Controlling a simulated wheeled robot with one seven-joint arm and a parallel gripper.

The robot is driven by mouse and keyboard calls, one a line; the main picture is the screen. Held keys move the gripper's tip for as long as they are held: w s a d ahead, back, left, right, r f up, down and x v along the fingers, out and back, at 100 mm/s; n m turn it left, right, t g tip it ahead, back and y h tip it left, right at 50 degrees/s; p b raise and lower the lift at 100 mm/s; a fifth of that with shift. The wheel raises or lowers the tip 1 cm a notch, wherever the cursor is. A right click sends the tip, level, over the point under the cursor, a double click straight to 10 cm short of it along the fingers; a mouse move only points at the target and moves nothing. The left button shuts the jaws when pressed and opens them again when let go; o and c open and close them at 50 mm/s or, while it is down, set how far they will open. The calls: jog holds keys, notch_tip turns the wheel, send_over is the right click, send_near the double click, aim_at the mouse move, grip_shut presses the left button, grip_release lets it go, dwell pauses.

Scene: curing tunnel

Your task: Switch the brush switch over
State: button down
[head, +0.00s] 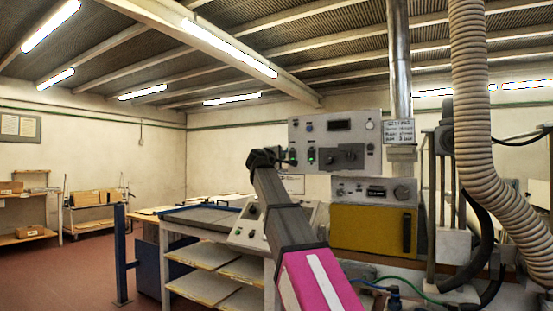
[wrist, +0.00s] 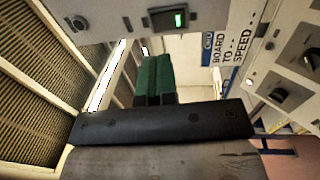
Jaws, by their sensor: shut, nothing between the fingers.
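A grey control panel (head: 352,138) stands in front of me with a display, knobs and a small green-lit switch (head: 311,155). A green-lit rocker in a dark frame (wrist: 169,19) shows at the top of the wrist view, just beyond my fingertips. I cannot read a label naming the brush switch, nor tell which way the rocker is set. My gripper (head: 289,160) is at the panel's left edge; its green fingers (wrist: 153,62) are together and empty. Whether the tips touch the panel is unclear.
Below the panel are a smaller control box (head: 374,191) and a yellow box (head: 372,230). A sloped console (head: 262,222) is behind my arm. A ribbed hose (head: 474,90) and metal duct (head: 399,60) rise at right. Floor (head: 85,275) is clear at left.

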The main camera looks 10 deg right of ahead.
aim_at(292, 154)
jog(key=x, duration=0.7)
jog(key=shift+w+d, duration=0.25)
jog(key=shift+w, duration=0.05)
